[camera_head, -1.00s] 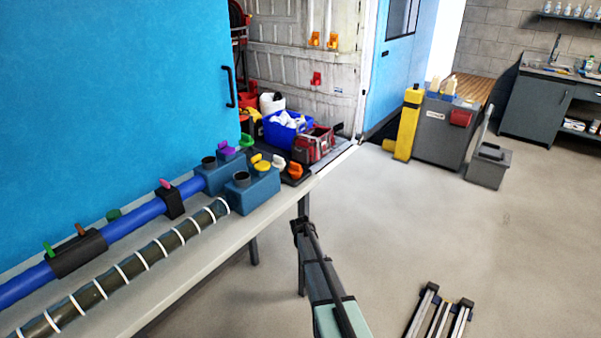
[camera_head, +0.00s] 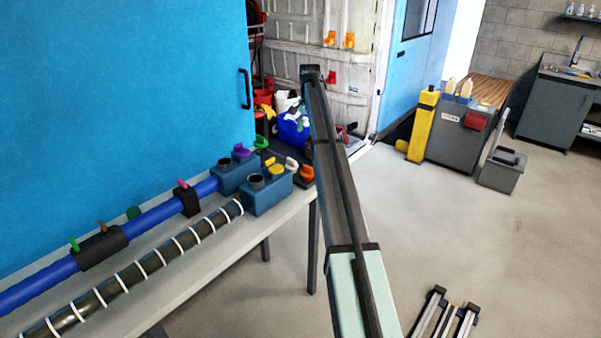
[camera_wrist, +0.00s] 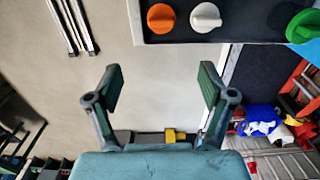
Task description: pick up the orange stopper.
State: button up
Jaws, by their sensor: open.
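The orange stopper (camera_head: 306,173) sits at the right end of the row on the bench in the head view, next to a white stopper (camera_head: 291,163). In the wrist view the orange stopper (camera_wrist: 160,18) is a round knob on a dark holder (camera_wrist: 255,30), at the top edge of the picture. My gripper (camera_wrist: 160,75) is open, with its two fingers wide apart and nothing between them. The stopper appears beyond the fingertips, apart from them. My gripper's fingers cannot be made out in the head view.
A green stopper (camera_wrist: 303,25) is right of the white one in the wrist view. Blue blocks (camera_head: 267,196), a blue pipe (camera_head: 150,218) and a ringed dark tube (camera_head: 140,270) lie on the bench (camera_head: 215,238). A blue bin (camera_head: 293,130) stands behind. The floor at right is largely clear.

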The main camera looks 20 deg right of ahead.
jog(key=p, duration=0.3)
send_near(308, 167)
jog(key=f, duration=0.5)
jog(key=shift+w+d+f, duration=0.1)
jog(key=shift+w+d, duration=0.05)
jog(key=shift+d, duration=0.1)
jog(key=shift+a+f+p, duration=0.15)
jog(key=shift+f+p, duration=1.1)
jog(key=shift+f, duration=1.35)
jog(key=c, duration=1.3)
